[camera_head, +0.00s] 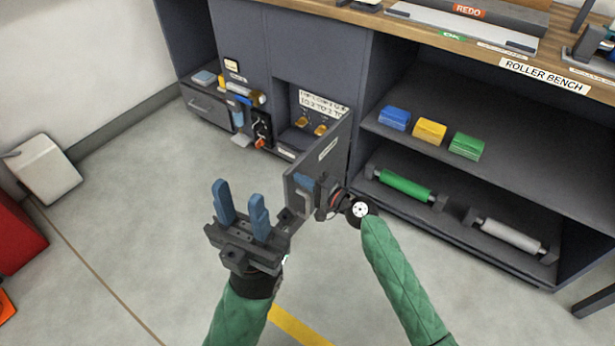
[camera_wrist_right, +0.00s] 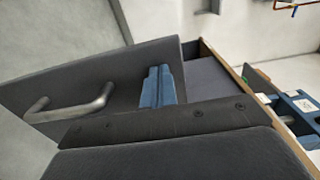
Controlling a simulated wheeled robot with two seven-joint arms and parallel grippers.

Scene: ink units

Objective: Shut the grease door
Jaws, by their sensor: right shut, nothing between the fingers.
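The grease door (camera_head: 328,150) is a dark grey panel standing ajar on the cabinet. Its hinged edge is at the right of the lower compartment, and its free edge juts toward me. My right gripper (camera_head: 307,186) is at the lower part of this face. In the wrist view its blue fingers (camera_wrist_right: 158,87) are shut together and empty, close to the door (camera_wrist_right: 105,75) and beside its bar handle (camera_wrist_right: 72,104); I cannot tell whether they touch. My left gripper (camera_head: 240,206) is open and empty, left of the door's free edge.
The open compartment (camera_head: 292,138) holds small brass-coloured parts. Left of it are a drawer (camera_head: 206,107) and fittings with a blue and yellow part (camera_head: 243,96). On the right, shelves hold coloured blocks (camera_head: 430,129) and rollers (camera_head: 404,186).

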